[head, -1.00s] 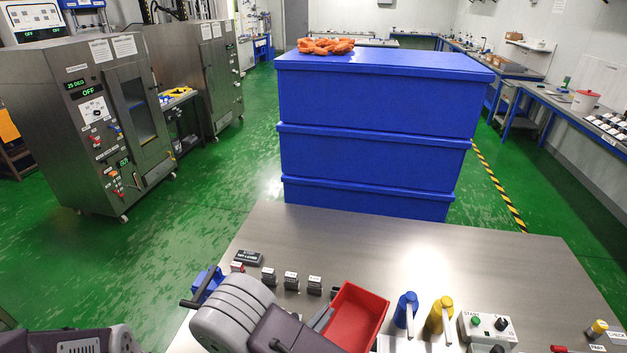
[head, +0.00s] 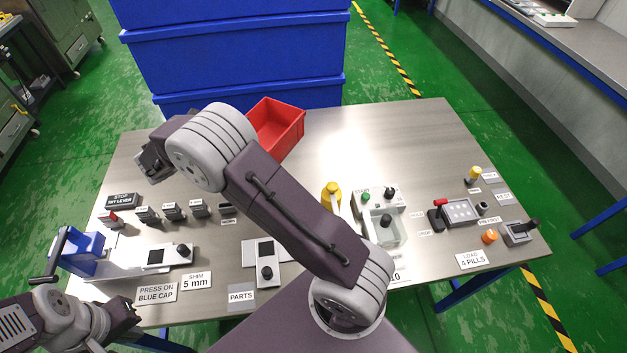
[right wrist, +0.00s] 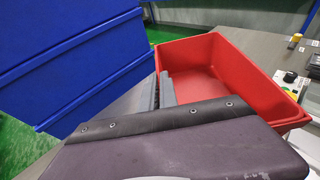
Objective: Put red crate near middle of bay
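The red crate (head: 290,137) is open-topped and looks empty. It is at the far side of the steel table (head: 400,125), in front of the blue containers. I cannot tell whether it touches the table. In the right wrist view the crate (right wrist: 235,65) is close ahead. My right gripper (right wrist: 160,92) has its grey fingers at the crate's near left wall and looks closed on it. No marked bay can be made out.
Stacked blue containers (head: 235,55) stand just beyond the table. A row of small levers (head: 172,210), a blue press (head: 82,252), a yellow-topped item (head: 331,193) and a START box (head: 378,200) stand on the table. The table's far right is clear.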

